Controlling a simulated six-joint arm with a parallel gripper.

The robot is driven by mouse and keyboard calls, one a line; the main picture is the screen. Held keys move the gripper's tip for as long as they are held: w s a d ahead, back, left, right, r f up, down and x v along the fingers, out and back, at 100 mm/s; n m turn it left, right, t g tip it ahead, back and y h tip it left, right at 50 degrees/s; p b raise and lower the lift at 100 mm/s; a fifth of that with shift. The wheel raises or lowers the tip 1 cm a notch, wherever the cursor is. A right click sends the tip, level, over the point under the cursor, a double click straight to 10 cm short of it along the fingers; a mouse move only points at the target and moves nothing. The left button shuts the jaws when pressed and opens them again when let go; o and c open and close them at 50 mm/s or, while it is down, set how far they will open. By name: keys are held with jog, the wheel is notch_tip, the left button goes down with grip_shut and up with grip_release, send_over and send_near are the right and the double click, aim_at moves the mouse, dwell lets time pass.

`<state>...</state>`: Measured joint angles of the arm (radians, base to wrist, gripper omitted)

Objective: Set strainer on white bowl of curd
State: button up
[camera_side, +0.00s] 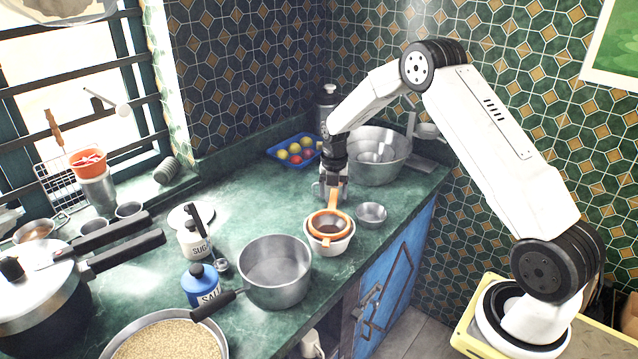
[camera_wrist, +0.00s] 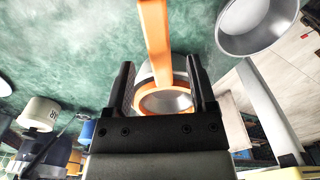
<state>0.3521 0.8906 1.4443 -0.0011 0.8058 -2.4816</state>
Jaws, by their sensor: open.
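The strainer (camera_side: 329,211) has an orange rim and an orange handle pointing up the picture toward my gripper. It appears to sit on top of the white bowl (camera_side: 330,249) near the counter's front edge; any curd inside is hidden. My gripper (camera_side: 333,187) is above the handle end, pointing down. In the wrist view my gripper (camera_wrist: 160,72) is open, its two dark fingers apart. The strainer's orange handle (camera_wrist: 155,35) and ring show between and beyond the fingers, with a visible gap on each side of the handle. Contact between bowl and strainer is partly hidden.
A small metal bowl (camera_side: 371,215) stands just right of the white bowl. A steel saucepan (camera_side: 274,270) stands close at left. A large metal bowl (camera_side: 376,170) and a blue tray (camera_side: 279,152) are behind. The green counter (camera_side: 255,207) is clear left of my gripper.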

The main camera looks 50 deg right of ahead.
jog(key=shift+r, duration=2.3)
jog(key=shift+s+a+r+m, duration=0.15)
jog(key=shift+a+m, duration=0.25)
jog(key=s+a+r+m+t, duration=0.1)
jog(key=s+a+r+m, duration=0.1)
jog(key=s+a+m, duration=0.6)
jog(key=s+a+r+m+t, duration=0.1)
jog(key=s+a+r+m, duration=0.1)
jog(key=s+a+m, duration=0.7)
jog(key=s+m, duration=0.4)
jog(key=m, duration=0.2)
jog(key=shift+s+a+m+t, duration=0.25)
jog(key=shift+a+m+t, duration=0.05)
